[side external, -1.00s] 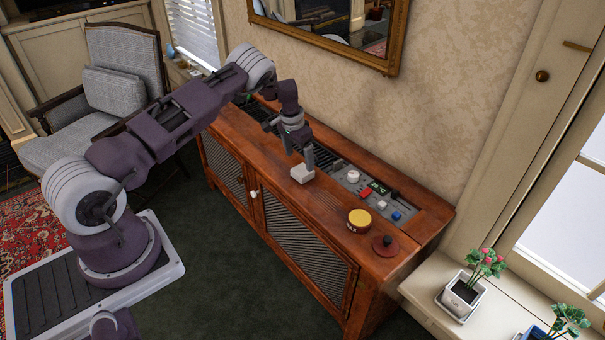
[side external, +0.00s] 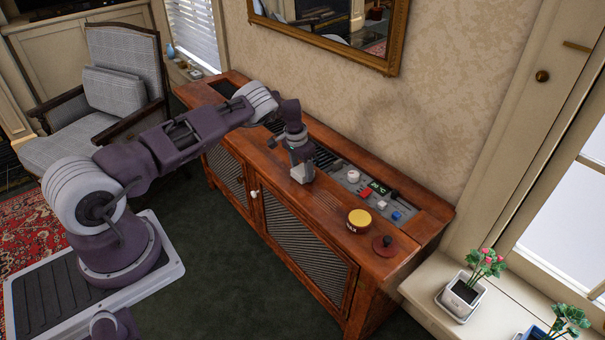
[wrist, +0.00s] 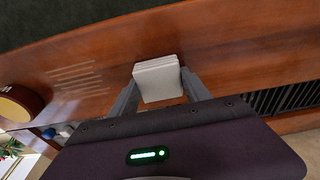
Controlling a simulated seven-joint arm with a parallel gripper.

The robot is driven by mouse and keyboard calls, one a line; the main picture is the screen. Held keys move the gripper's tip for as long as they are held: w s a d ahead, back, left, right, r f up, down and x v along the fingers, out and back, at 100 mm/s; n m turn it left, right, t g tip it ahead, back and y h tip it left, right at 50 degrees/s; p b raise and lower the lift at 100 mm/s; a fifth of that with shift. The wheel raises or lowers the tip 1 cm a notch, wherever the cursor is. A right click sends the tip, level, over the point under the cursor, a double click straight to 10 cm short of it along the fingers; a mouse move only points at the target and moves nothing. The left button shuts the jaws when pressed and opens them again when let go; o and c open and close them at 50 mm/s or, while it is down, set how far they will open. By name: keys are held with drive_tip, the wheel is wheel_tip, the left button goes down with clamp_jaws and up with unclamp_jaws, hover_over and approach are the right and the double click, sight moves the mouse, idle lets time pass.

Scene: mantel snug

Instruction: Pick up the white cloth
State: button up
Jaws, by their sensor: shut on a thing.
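The white cloth (side external: 302,173) is a small folded, pale square at the front part of the wooden cabinet top. In the wrist view my gripper (wrist: 160,88) has one finger against each side of the cloth. The cloth is at or very near the wood; I cannot tell if there is a gap beneath it.
The wooden cabinet (side external: 325,200) has a control panel (side external: 375,197) with coloured buttons and a display behind the cloth. A yellow-lidded tin (side external: 359,219) and a dark red round piece with a knob (side external: 385,246) stand to the right. The wood between cloth and tin is clear.

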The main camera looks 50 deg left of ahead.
sight(302, 170)
wheel_tip(302, 170, up, 10)
drive_tip(key=o, duration=0.5)
drive_tip(key=c, duration=0.4)
